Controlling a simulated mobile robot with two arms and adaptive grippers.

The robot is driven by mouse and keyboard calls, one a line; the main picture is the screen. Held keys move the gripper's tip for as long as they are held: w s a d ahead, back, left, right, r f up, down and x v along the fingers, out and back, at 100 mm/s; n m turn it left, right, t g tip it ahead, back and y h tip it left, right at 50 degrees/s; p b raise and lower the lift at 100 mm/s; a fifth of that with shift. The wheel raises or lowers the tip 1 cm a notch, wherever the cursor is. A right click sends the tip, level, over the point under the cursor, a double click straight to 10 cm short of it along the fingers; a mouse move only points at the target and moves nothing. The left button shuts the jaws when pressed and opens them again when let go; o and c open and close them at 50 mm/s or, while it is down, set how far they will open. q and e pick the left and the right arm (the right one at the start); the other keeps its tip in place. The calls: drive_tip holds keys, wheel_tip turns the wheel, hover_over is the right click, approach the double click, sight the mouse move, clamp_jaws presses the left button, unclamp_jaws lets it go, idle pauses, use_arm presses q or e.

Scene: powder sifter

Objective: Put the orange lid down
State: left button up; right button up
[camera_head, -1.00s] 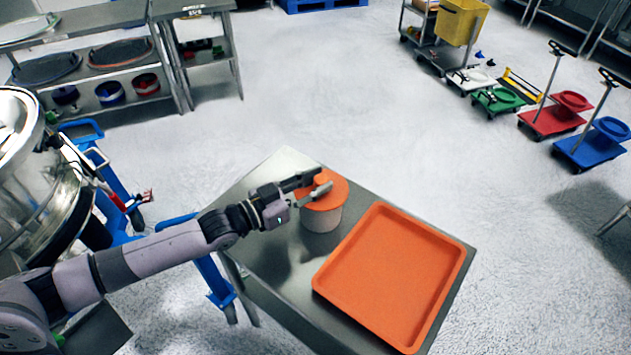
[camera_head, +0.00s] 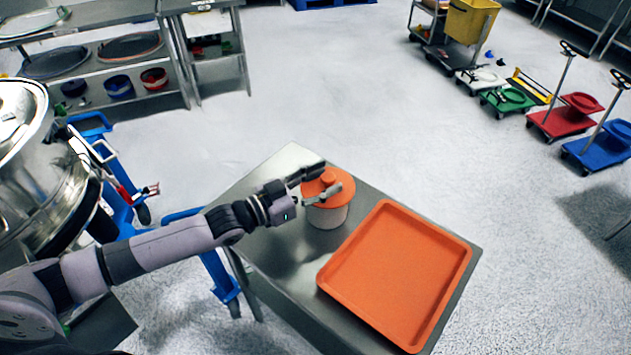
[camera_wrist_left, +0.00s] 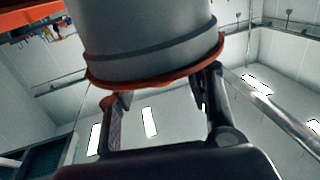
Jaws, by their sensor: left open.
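The orange lid (camera_head: 343,199) lies flat on top of a pale round container (camera_head: 328,217), which stands on a steel table (camera_head: 290,165). My left gripper (camera_head: 331,177) is open at the lid, with one finger on each side of its raised knob. Any contact with the knob is hard to tell. In the left wrist view, the orange rim of the lid (camera_wrist_left: 150,84) meets the grey container (camera_wrist_left: 150,45), and the two spread fingers of my left gripper (camera_wrist_left: 162,98) show beside it. The knob is hidden there. My right gripper is in neither view.
A large orange tray (camera_head: 395,275) takes up the table's right part, close to the container. A steel sifter vessel (camera_head: 25,150) and blue frame (camera_head: 120,215) stand at left. Shelves (camera_head: 90,75) are behind. Coloured trolleys (camera_head: 565,118) stand far right. The floor between is clear.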

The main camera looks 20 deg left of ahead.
use_arm(q)
drive_tip(key=b+v, duration=0.1)
drive_tip(key=v, duration=1.1)
drive_tip(key=shift+a+r, duration=0.1)
